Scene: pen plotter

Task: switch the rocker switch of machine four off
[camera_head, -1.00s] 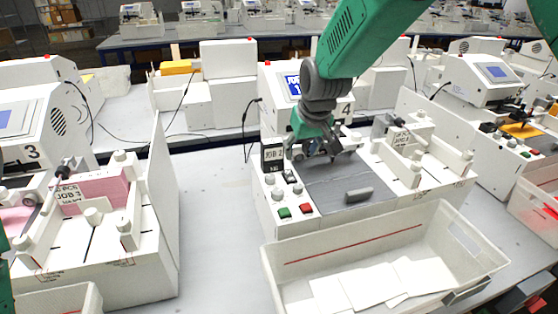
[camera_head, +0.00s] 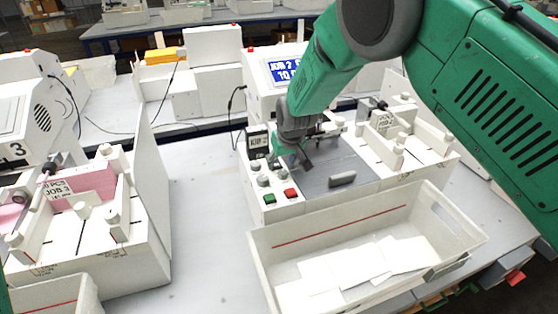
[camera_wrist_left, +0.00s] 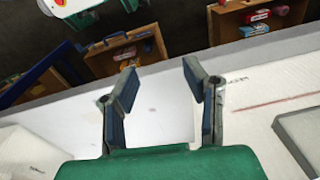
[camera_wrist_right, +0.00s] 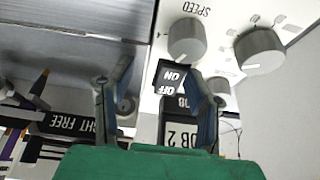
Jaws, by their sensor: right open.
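Machine four (camera_head: 262,97) stands at the centre of the head view, its blue screen (camera_head: 287,70) partly covered by my right arm. Its black rocker switch (camera_wrist_right: 168,78), marked OFF and ON, shows in the right wrist view beside grey knobs. I cannot tell which way it is tipped. My right gripper (camera_head: 292,166) is low over the machine's control panel. In the right wrist view my right gripper (camera_wrist_right: 158,72) is open, with the switch between its fingertips in the picture, nearer the right finger; contact cannot be told. My left gripper (camera_wrist_left: 160,75) is open and empty in the left wrist view.
A green button (camera_head: 269,198) and a red button (camera_head: 291,194) sit on the panel's front. A white bin (camera_head: 335,232) with white sheets stands in front. Machine three (camera_head: 30,120) stands at the left. A small job display (camera_head: 258,140) stands near the knobs.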

